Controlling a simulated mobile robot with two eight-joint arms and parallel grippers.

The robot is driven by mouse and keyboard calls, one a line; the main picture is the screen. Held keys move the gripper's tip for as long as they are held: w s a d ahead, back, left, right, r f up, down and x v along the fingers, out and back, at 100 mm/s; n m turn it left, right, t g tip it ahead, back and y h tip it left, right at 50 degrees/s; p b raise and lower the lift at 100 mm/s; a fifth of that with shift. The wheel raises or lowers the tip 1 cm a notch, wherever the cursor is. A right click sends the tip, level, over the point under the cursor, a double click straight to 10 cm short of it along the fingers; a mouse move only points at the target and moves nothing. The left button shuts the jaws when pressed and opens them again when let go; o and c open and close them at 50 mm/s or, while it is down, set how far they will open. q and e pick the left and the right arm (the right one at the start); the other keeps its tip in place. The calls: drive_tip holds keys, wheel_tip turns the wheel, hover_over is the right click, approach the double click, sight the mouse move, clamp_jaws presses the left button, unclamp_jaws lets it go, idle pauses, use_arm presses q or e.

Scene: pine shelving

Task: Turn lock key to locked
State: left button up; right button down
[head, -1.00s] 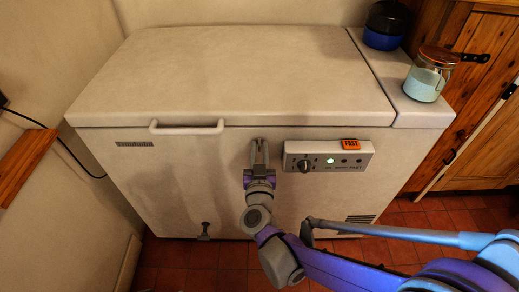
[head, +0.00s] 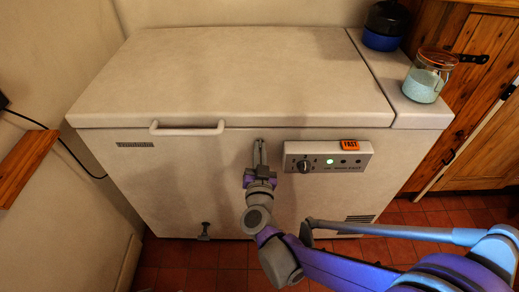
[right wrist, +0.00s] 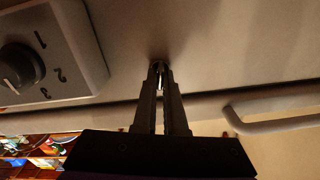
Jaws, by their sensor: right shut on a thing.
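The white chest freezer (head: 200,185) stands ahead with its lid shut. My right gripper (head: 260,146) is at the freezer's upper front face, left of the control panel. In the right wrist view its two fingers (right wrist: 159,72) are closed together on the small metal lock key (right wrist: 157,68) at the freezer face. The fingers hide most of the key, so I cannot read its angle. My left gripper is not in view.
The control panel (head: 328,148) has a dark knob, a lit green lamp and an orange FAST tag. The lid handle (head: 187,130) juts out to the left. A jar (head: 427,77) and a blue-black pot (head: 384,27) stand on the freezer top.

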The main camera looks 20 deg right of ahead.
drive_tip(key=shift+f+m+p, duration=0.15)
drive_tip(key=shift+m+p, duration=0.7)
drive_tip(key=shift+m, duration=6.85)
drive_tip(key=c, duration=1)
unclamp_jaws()
drive_tip(key=shift+d, duration=0.1)
drive_tip(key=v, duration=1.1)
drive_tip(key=shift+p, duration=0.4)
drive_tip(key=shift+w, duration=0.1)
